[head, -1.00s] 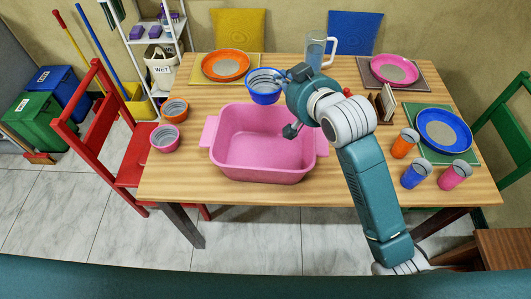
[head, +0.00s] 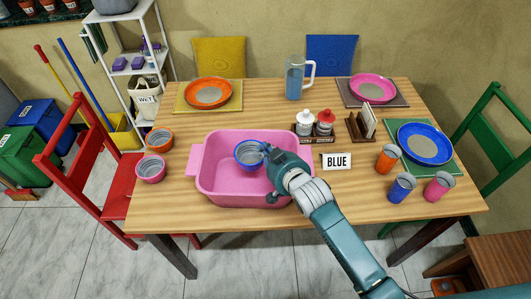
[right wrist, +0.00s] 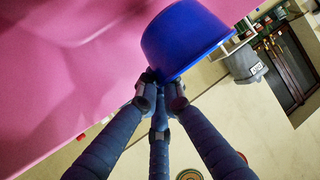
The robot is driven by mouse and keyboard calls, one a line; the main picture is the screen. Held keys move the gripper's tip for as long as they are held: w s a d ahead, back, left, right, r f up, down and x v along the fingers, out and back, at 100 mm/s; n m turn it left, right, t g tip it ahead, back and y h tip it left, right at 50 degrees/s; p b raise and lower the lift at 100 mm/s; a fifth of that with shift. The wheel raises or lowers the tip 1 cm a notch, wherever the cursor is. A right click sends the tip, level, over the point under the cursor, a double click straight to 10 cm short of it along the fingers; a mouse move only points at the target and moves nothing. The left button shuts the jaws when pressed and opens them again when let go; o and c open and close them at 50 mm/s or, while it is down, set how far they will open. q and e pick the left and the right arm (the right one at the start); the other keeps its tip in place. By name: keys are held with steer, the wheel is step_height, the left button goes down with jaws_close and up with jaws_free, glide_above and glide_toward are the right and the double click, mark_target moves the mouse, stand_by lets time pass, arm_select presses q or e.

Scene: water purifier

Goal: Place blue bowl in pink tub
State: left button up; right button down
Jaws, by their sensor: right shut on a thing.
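The blue bowl (head: 249,153) is over the pink tub (head: 225,184), within its outline in the head view; its height above the tub floor is hard to tell. My right gripper (head: 267,155) is shut on the bowl's right side. In the right wrist view the fingers (right wrist: 160,92) pinch the blue bowl (right wrist: 185,38) at its edge, with the pink tub wall (right wrist: 70,60) behind it. The tub stands on the wooden table and looks otherwise empty. My left gripper does not show.
An orange bowl (head: 160,139) and a pink bowl (head: 150,169) stand left of the tub. A "BLUE" sign (head: 337,161), a condiment rack (head: 315,128) and several cups, including an orange one (head: 388,158), stand to its right. A jug (head: 295,82) stands behind.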

steer(key=shift+f, duration=0.9)
